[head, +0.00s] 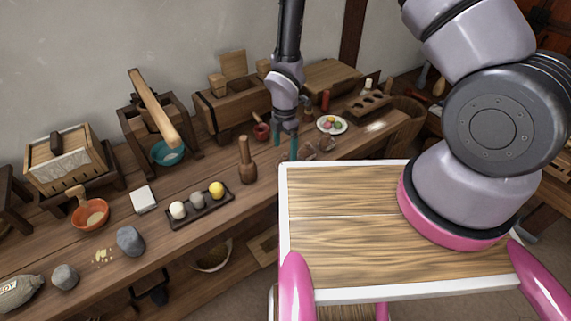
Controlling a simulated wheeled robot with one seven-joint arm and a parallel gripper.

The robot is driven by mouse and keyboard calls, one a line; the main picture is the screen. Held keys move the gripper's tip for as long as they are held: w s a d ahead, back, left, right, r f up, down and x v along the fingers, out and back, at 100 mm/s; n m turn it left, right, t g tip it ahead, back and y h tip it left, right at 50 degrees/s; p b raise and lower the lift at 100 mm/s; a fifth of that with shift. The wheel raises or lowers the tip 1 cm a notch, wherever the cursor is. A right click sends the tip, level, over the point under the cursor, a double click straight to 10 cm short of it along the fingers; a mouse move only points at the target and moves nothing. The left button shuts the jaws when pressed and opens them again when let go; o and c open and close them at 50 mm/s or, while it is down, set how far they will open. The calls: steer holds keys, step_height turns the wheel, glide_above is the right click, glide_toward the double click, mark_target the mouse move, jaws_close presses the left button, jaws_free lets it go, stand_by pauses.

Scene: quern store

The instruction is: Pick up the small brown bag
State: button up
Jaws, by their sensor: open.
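My gripper (287,142) points down over the long wooden bench, its two teal fingers apart with nothing seen between them. Just right of the fingers lies a small brown lump (309,151) that looks like a small bag, close beside the right finger. A second small brownish thing (327,145) sits right next to it. Both are too small to tell clearly which is the bag. A larger grey-green sack (18,291) with a label lies at the far left end of the bench.
A plate of coloured balls (332,125) and a red cylinder (325,100) stand behind the brown things. A wooden pestle (247,162) and a dark tray (202,208) with balls are to the left. Bowls, grey stones and wooden boxes fill the left bench.

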mark_target(285, 155)
step_height(285, 155, down, 5)
steer(key=shift+r, duration=0.1)
jaws_close()
stand_by(0.3)
step_height(285, 155, up, 10)
steer(key=shift+r, duration=0.1)
stand_by(0.4)
